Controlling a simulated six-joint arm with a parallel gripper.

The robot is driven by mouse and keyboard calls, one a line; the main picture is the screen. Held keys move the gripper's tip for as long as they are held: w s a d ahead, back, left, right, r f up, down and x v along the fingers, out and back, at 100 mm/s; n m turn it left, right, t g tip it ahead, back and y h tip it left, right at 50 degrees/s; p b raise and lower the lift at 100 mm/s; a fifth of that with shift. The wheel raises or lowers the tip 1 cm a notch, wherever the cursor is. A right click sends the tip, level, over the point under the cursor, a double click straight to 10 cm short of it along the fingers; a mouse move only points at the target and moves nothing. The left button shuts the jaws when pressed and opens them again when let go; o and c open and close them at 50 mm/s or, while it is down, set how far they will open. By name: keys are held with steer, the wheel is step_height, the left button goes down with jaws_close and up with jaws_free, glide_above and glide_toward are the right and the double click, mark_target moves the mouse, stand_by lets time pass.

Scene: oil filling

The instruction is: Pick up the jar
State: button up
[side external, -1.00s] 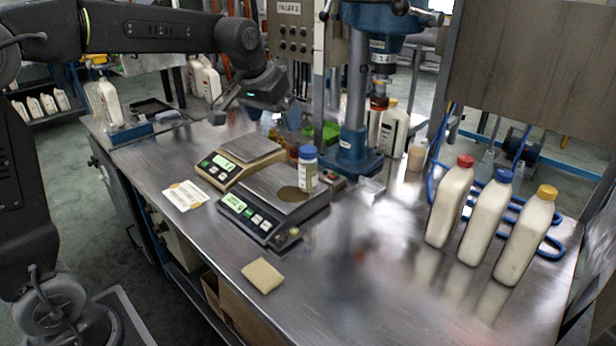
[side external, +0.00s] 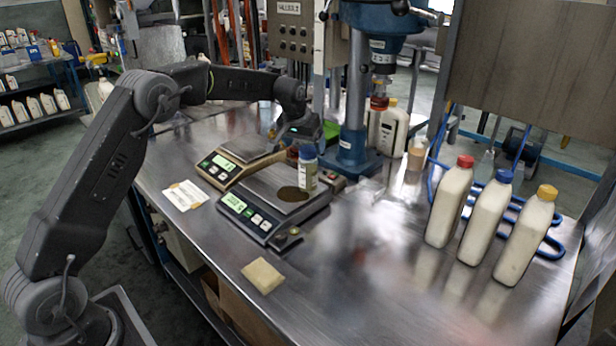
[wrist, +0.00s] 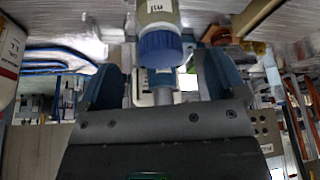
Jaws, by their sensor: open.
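The jar (side external: 307,172) is small, with a blue cap and a pale label. It stands upright on the right part of the front scale's plate (side external: 275,184). In the wrist view the jar (wrist: 158,14) comes in from the top edge, its blue cap towards me. My gripper (side external: 303,139) is just behind and above the jar in the side view, partly hidden by it. In the wrist view my gripper (wrist: 158,76) has its two blue-grey fingers wide apart, one on each side of the cap's line. Nothing is between them that I can see as held.
A second scale (side external: 235,160) stands behind left. The blue press column (side external: 356,100) rises close behind right of the jar. A yellow sponge (side external: 262,275) lies in front. Three capped white bottles (side external: 486,220) stand at right. The front middle of the bench is clear.

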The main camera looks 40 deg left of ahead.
mark_target(306, 151)
steer(key=shift+x, duration=3.15)
